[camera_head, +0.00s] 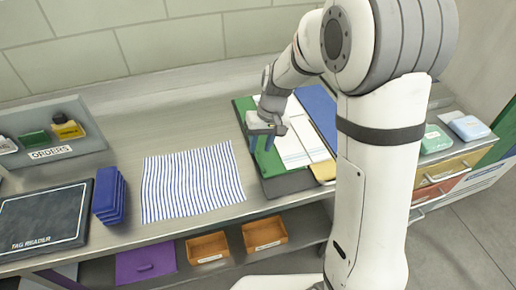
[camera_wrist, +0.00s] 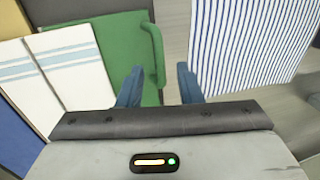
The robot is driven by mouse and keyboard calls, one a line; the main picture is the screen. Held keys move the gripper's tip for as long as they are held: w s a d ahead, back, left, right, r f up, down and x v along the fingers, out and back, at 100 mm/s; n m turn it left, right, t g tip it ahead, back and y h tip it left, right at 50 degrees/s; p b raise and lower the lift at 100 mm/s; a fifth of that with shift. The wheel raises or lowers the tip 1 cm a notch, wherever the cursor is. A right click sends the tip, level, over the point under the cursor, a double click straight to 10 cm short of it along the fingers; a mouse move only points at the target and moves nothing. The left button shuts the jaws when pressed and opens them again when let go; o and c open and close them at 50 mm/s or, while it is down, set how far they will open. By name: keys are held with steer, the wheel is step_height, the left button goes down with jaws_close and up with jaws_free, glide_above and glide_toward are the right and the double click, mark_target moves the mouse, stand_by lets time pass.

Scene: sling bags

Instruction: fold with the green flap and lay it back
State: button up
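The green flap (camera_head: 272,162) lies flat at the left side of a spread-out piece on the counter. In the wrist view the green flap (camera_wrist: 125,45) has a raised green loop or handle (camera_wrist: 157,48) along its right edge. My gripper (camera_head: 261,143) is over that left edge, pointing down. In the wrist view my gripper (camera_wrist: 158,86) has its two blue fingers apart, with the lower end of the loop showing between them. Nothing is held. Whether the fingers touch the flap cannot be told.
White striped cloths (camera_head: 291,147) and a blue panel (camera_head: 318,108) lie right of the green flap. A blue-striped cloth (camera_head: 192,182) lies to its left. A blue stack (camera_head: 109,195), tag reader (camera_head: 42,220) and orders tray (camera_head: 85,150) are farther left. Bare counter shows around the striped cloth.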

steer(key=shift+x, duration=1.35)
steer(key=shift+c, duration=0.4)
jaws_close()
